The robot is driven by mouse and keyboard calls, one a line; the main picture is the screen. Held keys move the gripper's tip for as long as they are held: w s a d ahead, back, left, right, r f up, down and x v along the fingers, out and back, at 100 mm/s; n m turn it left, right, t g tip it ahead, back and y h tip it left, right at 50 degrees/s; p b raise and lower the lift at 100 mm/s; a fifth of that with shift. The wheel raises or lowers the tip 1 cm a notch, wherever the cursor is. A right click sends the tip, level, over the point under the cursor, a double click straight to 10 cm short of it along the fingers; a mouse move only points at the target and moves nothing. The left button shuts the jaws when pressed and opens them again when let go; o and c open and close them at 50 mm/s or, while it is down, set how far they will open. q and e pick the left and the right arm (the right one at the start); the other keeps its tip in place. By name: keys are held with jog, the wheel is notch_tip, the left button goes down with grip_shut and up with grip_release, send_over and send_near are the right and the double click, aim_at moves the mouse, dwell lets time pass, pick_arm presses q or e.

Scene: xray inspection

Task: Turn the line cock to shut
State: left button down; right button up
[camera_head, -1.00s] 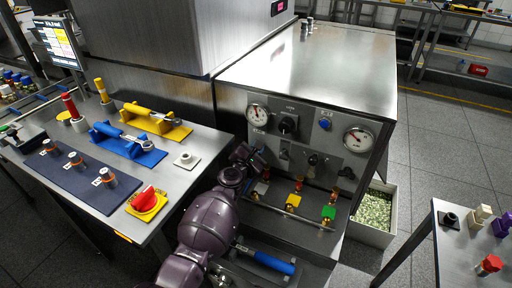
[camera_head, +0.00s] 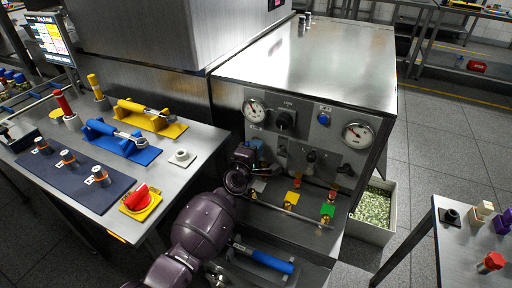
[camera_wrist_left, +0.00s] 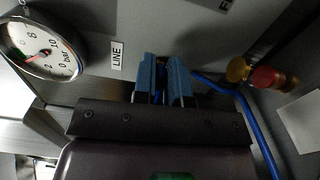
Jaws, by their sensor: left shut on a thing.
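The line cock is mostly hidden between my left gripper's fingers. In the left wrist view, the LINE label (camera_wrist_left: 117,54) is on the panel just left of the blue fingers. My left gripper (camera_wrist_left: 162,78) is shut on the cock, of which only a dark, slightly yellowish bit shows between the fingertips. In the head view, my left gripper (camera_head: 257,145) is against the front of the steel cabinet (camera_head: 310,75), below the left gauge (camera_head: 255,109). The cock's angle cannot be told. My right gripper is not in view.
A black knob (camera_head: 285,120), a blue button (camera_head: 324,118) and a right gauge (camera_head: 357,134) are on the panel. Yellow (camera_head: 292,198) and green (camera_head: 327,210) tags stand below. A blue hose (camera_wrist_left: 252,125) and a red-yellow fitting (camera_wrist_left: 262,76) are right of the fingers.

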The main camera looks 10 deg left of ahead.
pick_arm(q)
jog(key=shift+f+m, duration=0.15)
jog(key=shift+m, duration=0.45)
jog(key=c, duration=1.2)
grip_release()
jog(key=shift+s, duration=0.1)
jog(key=s+a+p, duration=0.2)
jog(key=s, duration=0.8)
jog(key=shift+s, duration=0.25)
